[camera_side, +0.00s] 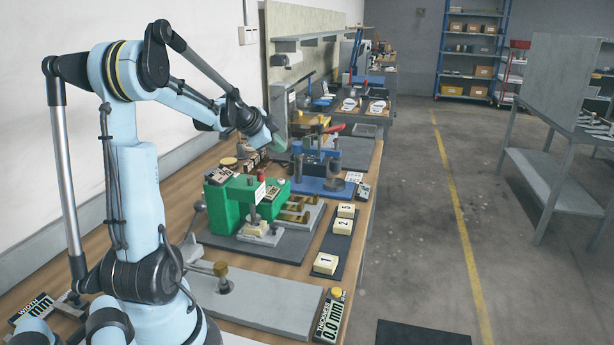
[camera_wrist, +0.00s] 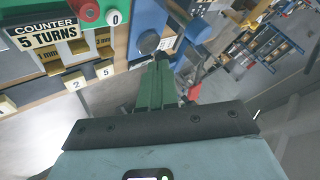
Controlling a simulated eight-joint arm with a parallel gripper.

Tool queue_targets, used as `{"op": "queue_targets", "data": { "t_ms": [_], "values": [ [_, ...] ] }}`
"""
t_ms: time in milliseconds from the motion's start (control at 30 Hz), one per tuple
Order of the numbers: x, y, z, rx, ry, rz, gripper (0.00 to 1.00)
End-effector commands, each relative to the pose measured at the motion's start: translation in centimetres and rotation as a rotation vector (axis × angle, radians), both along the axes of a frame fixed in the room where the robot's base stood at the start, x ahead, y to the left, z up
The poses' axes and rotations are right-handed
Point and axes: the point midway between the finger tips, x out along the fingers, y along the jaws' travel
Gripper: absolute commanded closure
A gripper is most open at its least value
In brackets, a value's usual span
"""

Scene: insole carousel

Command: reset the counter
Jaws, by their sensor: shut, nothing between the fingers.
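The counter (camera_wrist: 45,36) is at the upper left of the wrist view; its display reads "5 TURNS". Next to it are a red round knob (camera_wrist: 88,12) and a small white piece marked "0" (camera_wrist: 114,18). My gripper's green fingers (camera_wrist: 160,62) are shut and empty, to the right of the counter and apart from it in the picture. Their tips overlap the blue fixture in view; I cannot tell whether they touch it. In the side view my gripper (camera_side: 276,142) is above the bench, behind the green fixture. I cannot clearly pick out the counter there.
The green fixture (camera_side: 230,204) and blue fixture (camera_side: 322,172) stand close together on the bench. Numbered blocks (camera_side: 342,226) lie on a dark strip (camera_side: 335,244) along the right edge. A thickness display (camera_side: 333,316) is near the front.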

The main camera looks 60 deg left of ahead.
Motion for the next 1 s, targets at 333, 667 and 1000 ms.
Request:
{"op": "queue_targets", "data": {
  "t_ms": [333,667,1000],
  "values": [
    [0.0,0.0,-4.6,0.000,0.000,0.000,1.00],
    [0.0,0.0,-6.6,0.000,0.000,0.000,1.00],
    [0.0,0.0,-6.6,0.000,0.000,0.000,1.00]
  ]
}}
